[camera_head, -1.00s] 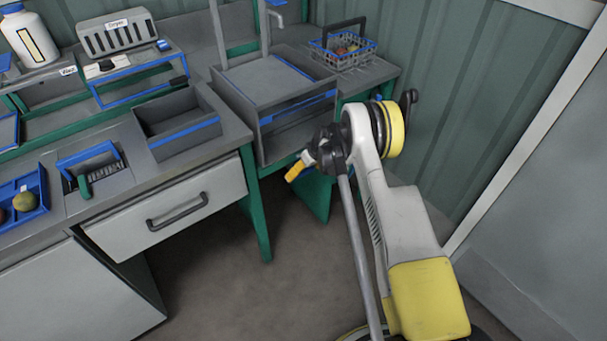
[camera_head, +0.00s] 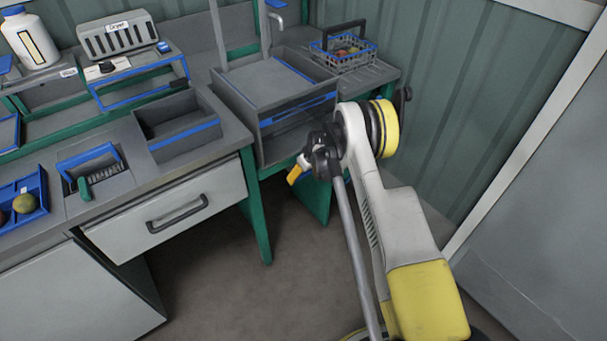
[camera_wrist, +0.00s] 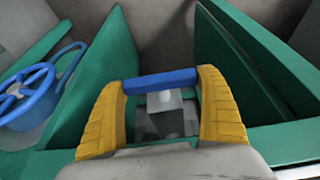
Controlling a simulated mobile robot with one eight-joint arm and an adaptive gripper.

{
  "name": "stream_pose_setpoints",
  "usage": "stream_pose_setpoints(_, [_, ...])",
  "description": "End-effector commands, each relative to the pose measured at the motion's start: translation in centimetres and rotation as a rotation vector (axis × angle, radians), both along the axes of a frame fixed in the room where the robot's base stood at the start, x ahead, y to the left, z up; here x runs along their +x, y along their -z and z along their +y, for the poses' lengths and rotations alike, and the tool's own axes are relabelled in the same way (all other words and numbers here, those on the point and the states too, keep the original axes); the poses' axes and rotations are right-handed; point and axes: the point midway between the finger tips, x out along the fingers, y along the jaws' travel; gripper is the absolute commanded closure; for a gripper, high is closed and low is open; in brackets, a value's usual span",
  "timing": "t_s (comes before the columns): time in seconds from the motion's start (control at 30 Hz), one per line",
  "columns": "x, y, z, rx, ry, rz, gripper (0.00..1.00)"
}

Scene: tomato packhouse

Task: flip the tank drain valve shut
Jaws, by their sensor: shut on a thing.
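In the wrist view a blue bar, the drain valve's lever (camera_wrist: 160,81), runs crosswise between the two yellow fingers of my gripper (camera_wrist: 163,84). My gripper is shut on it. A grey block, seemingly the valve body (camera_wrist: 166,102), shows just beyond the bar, between green frame parts. In the head view my gripper (camera_head: 296,173) is low in front of the grey, blue-trimmed tank (camera_head: 293,128), below its front edge. The valve cannot be made out in the head view.
A blue handwheel (camera_wrist: 30,95) is left of the fingers in the wrist view. Green panels (camera_wrist: 222,75) stand close on both sides. A wire basket (camera_head: 343,60) stands right of the tank. A drawer (camera_head: 165,208) is at left; the floor in front is clear.

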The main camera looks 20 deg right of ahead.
Motion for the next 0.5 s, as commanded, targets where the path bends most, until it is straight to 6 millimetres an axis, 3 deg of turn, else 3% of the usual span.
stream_pose_setpoints(0.03, [0.0, 0.0, 0.0, -0.001, -0.001, 0.001, 0.44])
stream_pose_setpoints(0.07, [0.0, 0.0, 0.0, -0.001, -0.001, 0.001, 0.04])
stream_pose_setpoints(0.1, [0.0, 0.0, 0.0, -0.001, -0.001, 0.001, 0.00])
stream_pose_setpoints(0.37, [-0.1, -0.2, -0.1, -0.001, -0.001, 0.001, 0.00])
stream_pose_setpoints(0.5, [-0.7, -1.8, -0.2, 0.000, 0.000, 0.001, 0.00])
